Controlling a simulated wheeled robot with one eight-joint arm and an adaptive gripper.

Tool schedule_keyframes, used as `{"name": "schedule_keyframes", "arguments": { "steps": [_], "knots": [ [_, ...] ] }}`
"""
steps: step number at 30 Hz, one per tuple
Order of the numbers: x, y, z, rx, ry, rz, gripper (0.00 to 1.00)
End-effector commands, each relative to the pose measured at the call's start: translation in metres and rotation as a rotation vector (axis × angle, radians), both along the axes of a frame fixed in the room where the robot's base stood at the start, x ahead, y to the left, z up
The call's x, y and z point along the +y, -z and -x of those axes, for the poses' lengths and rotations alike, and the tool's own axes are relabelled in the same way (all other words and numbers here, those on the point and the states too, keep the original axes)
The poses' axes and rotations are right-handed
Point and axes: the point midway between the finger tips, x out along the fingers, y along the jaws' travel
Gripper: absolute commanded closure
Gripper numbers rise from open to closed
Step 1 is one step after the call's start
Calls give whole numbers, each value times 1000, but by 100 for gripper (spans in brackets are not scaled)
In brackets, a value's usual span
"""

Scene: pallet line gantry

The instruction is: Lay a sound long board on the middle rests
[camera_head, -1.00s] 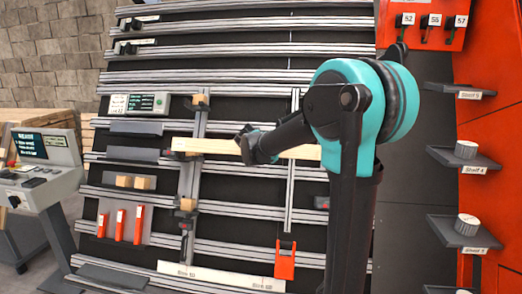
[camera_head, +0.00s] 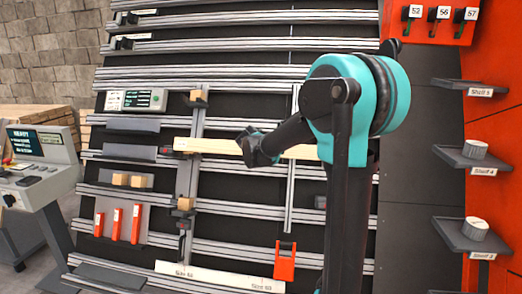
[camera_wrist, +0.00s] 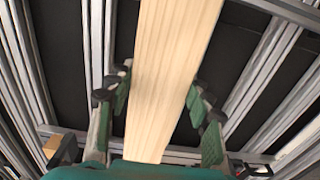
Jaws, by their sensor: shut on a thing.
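The long board (camera_head: 205,146) is pale wood and lies nearly level across the front of the gantry, past an upright bar. My gripper (camera_head: 258,147) is shut on it right of its left end; my arm hides part of its right side. In the wrist view the board (camera_wrist: 165,60) runs up between the two fingers of my gripper (camera_wrist: 162,90), with plain straight grain and no visible damage. A grey double rail (camera_head: 140,160) runs across the middle of the gantry, close behind or below the board. I cannot tell whether the board touches it.
Wooden blocks sit on the upright bar (camera_head: 197,125) above and below the board. Red clamps (camera_head: 117,224) stand at lower left, and another red piece (camera_head: 285,262) at lower centre. A control console (camera_head: 40,165) stands left. Small shelves (camera_head: 470,156) with round weights jut out at right.

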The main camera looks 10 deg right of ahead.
Motion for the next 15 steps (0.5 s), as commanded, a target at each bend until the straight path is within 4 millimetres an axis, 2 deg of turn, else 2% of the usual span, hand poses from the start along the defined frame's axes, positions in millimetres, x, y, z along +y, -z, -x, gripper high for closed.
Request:
{"name": "schedule_keyframes", "arguments": {
  "steps": [15],
  "knots": [
    [-10,17,-31,-1,0,0,97]
  ]
}}
